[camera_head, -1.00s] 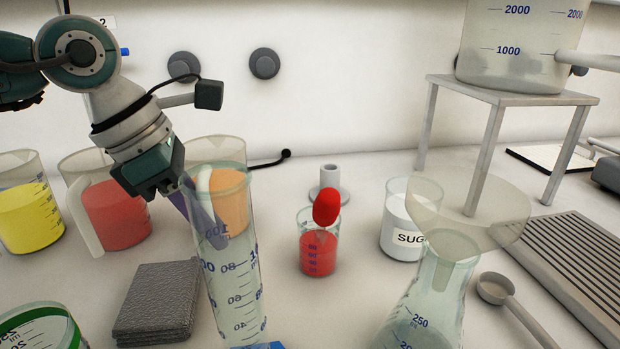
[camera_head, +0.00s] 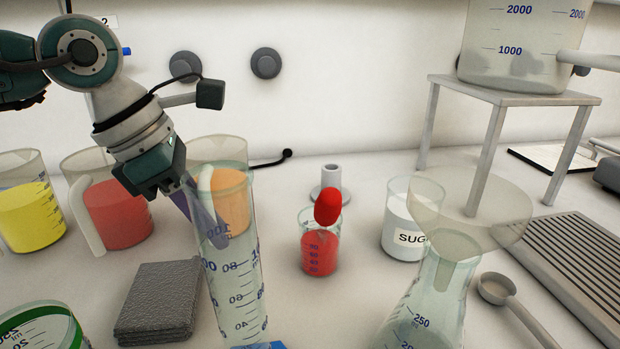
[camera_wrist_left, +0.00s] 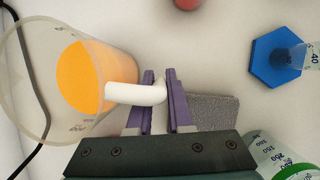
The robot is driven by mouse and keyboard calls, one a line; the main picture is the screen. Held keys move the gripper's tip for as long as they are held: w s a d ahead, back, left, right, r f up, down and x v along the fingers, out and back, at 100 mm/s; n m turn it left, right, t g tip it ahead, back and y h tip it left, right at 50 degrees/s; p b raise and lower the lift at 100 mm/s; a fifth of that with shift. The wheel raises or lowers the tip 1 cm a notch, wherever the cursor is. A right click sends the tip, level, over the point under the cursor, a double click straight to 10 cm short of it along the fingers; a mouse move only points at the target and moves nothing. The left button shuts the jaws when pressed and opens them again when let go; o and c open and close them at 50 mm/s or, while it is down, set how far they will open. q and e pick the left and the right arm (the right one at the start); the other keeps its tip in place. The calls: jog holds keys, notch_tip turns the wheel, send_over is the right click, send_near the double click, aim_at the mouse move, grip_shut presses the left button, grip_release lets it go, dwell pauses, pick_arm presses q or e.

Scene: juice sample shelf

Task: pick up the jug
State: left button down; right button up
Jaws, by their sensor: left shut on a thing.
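The jug (camera_head: 218,149) holds orange juice and stands behind a tall clear measuring cylinder (camera_head: 237,285), which covers much of it in the head view. In the left wrist view the jug (camera_wrist_left: 84,82) shows its orange contents and white handle (camera_wrist_left: 135,94). My left gripper (camera_head: 209,222) reaches down from the upper left, its purple fingers partly seen through the cylinder. In the wrist view the left gripper (camera_wrist_left: 160,78) is shut on the handle, one finger on each side. I cannot tell whether the jug is clear of the table. My right gripper is not in view.
Jugs of red (camera_head: 118,212) and yellow (camera_head: 30,215) juice stand at left. A dark textured block (camera_head: 157,305) lies in front. A small red beaker (camera_head: 320,254), sugar jar (camera_head: 400,225) and flask with funnel (camera_head: 430,300) stand right. A raised stand (camera_head: 510,92) holds a large jug.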

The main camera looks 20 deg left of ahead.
pick_arm(q)
jog(key=shift+r, duration=0.15)
dwell(0.4)
notch_tip(320, 180, up, 20)
jog(key=p, duration=0.1)
dwell(0.3)
jog(key=c, duration=1.4)
grip_release()
grip_shut()
